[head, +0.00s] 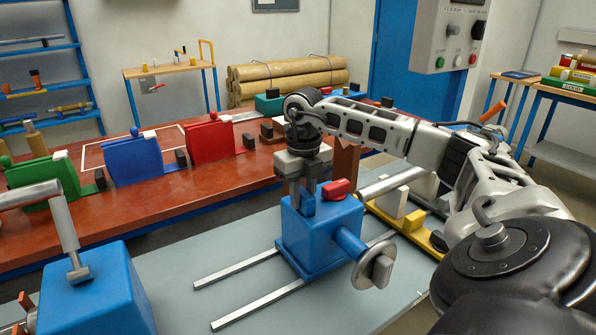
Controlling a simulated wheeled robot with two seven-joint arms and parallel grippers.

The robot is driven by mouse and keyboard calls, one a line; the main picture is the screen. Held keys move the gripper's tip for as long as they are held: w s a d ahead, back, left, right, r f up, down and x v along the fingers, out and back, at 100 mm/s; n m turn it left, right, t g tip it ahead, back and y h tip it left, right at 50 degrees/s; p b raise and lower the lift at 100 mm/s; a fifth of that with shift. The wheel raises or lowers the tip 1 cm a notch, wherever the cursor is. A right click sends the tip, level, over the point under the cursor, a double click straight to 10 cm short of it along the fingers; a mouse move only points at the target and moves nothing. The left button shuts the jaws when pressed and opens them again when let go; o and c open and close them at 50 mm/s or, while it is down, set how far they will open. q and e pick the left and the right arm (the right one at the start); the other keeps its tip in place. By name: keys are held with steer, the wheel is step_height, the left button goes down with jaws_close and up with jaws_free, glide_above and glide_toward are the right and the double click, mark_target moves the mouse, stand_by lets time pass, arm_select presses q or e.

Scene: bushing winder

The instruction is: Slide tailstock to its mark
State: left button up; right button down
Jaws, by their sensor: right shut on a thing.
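The tailstock (325,233) is a blue block in the middle of the head view, standing on two pale rails (240,269). A blue quill with a round metal handwheel (373,268) sticks out of its front right, and a red part (338,190) sits on top. My right gripper (308,207) reaches down from above and is shut at the tailstock's top left; its fingers hide what they grip. I cannot make out the mark on the rails. My left gripper is not in view.
Another blue block (98,296) with a grey bent bar stands at the lower left. A red-brown bench (200,198) behind carries green, blue and red fixtures. A yellow base with pale blocks (393,203) lies right of the tailstock. The rails left of the tailstock are clear.

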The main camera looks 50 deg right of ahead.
steer(key=c, duration=1.3)
jaws_free()
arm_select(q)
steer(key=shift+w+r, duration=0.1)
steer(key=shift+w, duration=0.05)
arm_select(e)
steer(key=shift+o, duration=0.5)
steer(key=shift+r, duration=0.1)
step_height(320, 180, up, 10)
steer(key=shift+w+f, duration=0.1)
steer(key=shift+f, duration=0.05)
arm_select(q)
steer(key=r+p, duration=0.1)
steer(key=p, duration=0.3)
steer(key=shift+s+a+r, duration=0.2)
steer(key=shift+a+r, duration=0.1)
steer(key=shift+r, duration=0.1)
arm_select(e)
step_height(320, 180, up, 6)
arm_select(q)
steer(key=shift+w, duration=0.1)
